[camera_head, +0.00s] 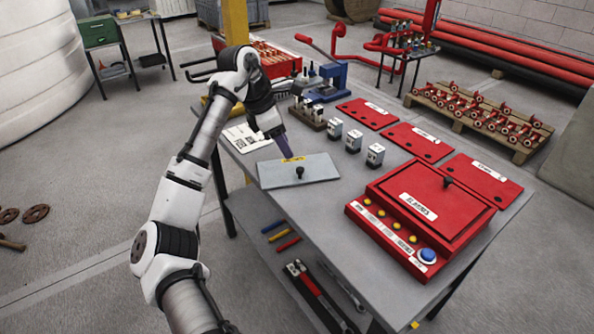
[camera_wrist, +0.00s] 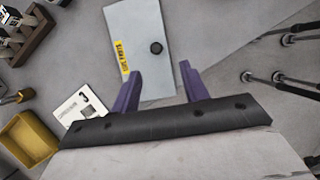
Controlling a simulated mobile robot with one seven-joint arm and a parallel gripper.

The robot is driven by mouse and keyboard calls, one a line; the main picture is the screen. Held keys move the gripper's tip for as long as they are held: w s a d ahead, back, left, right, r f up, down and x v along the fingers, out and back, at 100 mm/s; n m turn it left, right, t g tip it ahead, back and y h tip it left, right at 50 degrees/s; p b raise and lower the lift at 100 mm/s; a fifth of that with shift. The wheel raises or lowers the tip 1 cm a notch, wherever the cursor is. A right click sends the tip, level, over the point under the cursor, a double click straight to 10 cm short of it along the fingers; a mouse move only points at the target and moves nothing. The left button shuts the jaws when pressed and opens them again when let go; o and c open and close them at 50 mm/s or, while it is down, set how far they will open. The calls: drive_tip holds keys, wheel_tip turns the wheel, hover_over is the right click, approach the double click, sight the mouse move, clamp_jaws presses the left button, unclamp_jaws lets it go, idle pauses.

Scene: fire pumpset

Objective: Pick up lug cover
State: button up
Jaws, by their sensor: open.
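The lug cover appears to be the flat grey plate (camera_head: 318,168) with a black knob and a small yellow label, lying on the near left part of the table. It also shows in the wrist view (camera_wrist: 143,25), with its knob (camera_wrist: 156,47) beyond and between the fingertips. My gripper (camera_wrist: 159,72) has two purple fingers spread apart with nothing between them. In the head view my gripper (camera_head: 285,150) is above the plate's far edge, to the left of the knob, pointing down.
A red box (camera_head: 415,205) with a knobbed lid and buttons stands at the table's right. Small grey blocks (camera_head: 354,141), red plates (camera_head: 419,141) and a blue press (camera_head: 325,85) stand farther back. A paper card (camera_head: 247,137) lies left of the plate.

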sight(299, 168)
drive_tip(key=x, duration=0.4)
drive_tip(key=shift+d, duration=0.1)
drive_tip(key=x, duration=0.3)
drive_tip(key=p+x, duration=0.1)
drive_tip(key=x, duration=0.1)
drive_tip(key=shift+w+f, duration=0.1)
drive_tip(key=shift+w, duration=0.2)
clamp_jaws()
